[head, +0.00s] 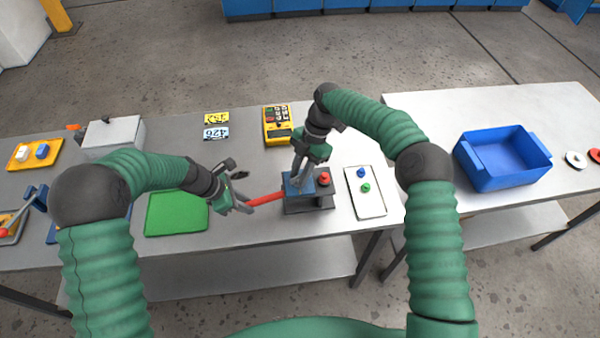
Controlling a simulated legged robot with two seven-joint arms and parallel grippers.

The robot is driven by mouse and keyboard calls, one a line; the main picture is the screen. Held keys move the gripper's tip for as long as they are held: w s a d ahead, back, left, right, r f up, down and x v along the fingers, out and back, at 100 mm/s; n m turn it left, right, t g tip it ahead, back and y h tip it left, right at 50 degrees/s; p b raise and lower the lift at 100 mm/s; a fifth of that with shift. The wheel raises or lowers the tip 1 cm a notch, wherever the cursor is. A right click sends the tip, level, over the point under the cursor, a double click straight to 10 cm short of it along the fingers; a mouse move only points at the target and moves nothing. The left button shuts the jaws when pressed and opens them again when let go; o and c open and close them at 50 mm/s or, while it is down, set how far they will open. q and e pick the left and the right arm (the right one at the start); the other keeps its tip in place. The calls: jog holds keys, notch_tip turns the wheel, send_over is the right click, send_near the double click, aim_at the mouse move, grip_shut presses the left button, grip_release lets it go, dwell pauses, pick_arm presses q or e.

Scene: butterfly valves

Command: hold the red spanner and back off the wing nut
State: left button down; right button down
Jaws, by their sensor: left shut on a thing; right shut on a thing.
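The red spanner (267,199) lies nearly level, from my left gripper to the left side of a dark block fixture with a blue top (306,188) at the table's front edge. My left gripper (246,205) is shut on the spanner's left end. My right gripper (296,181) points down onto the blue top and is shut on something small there. This fits the wing nut, but the fingers hide it. Whether the spanner's far end sits around a nut or bolt head cannot be seen.
A red knob (324,178) stands on the fixture's right side. A white tray (366,202) with blue and green knobs is to its right. A blue bin (500,181) stands on the right table.

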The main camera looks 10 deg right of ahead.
jog(key=shift+d+f, duration=0.15)
dwell(0.7)
jog(key=c, duration=1.2)
grip_release()
jog(key=shift+w, duration=0.1)
jog(key=shift+c, duration=0.2)
jog(key=v, duration=1.2)
jog(key=shift+w, duration=0.15)
jog(key=shift+o, duration=0.2)
